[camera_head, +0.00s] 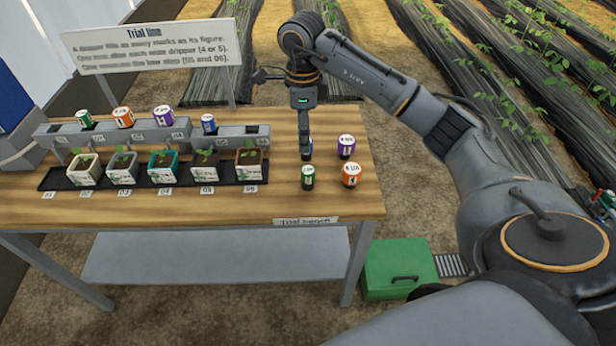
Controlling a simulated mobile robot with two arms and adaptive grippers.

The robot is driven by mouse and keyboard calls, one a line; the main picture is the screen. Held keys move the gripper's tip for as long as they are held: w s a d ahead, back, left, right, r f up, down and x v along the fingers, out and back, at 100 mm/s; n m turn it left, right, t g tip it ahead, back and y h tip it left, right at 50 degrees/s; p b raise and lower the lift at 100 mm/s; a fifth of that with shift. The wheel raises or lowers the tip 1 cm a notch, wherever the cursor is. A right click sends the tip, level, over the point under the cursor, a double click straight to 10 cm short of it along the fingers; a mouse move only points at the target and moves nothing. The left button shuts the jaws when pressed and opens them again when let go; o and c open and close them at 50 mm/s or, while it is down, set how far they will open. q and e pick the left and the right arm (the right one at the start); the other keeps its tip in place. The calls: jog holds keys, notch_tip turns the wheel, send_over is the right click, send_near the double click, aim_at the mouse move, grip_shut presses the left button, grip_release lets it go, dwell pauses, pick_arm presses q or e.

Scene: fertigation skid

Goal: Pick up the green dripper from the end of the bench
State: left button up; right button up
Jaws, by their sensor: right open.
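The green dripper (308,178) stands upright at the right end of the wooden bench (265,205), with a white label and light top. A blue dripper (307,148) stands behind it, partly hidden by my right gripper (304,143). An orange dripper (351,175) and a purple dripper (346,147) stand to the right. My right gripper points down from above, just behind the green dripper in the picture. It is open, and its fingers look thin and edge-on. Whether it touches the blue dripper cannot be told. My left gripper is not in view.
A grey rack (148,134) holds green, orange, purple and blue drippers. Several potted seedlings stand on a black tray (52,180) before it. A sign (150,45) rises behind. A green box (397,265) sits on the ground beside the bench. The bench front is clear.

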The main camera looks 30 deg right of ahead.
aim_at(308, 170)
notch_tip(308, 170, down, 8)
jog(key=shift+s+r+p, duration=0.1)
jog(key=shift+r+p, duration=0.05)
jog(key=shift+p, duration=0.3)
jog(key=f, duration=0.1)
jog(key=f+p, duration=0.1)
jog(key=s+f, duration=0.1)
jog(key=f, duration=0.1)
jog(key=shift+d, duration=0.25)
jog(key=shift+w+f, duration=0.1)
jog(key=shift+f, duration=0.5)
jog(key=c, duration=1)
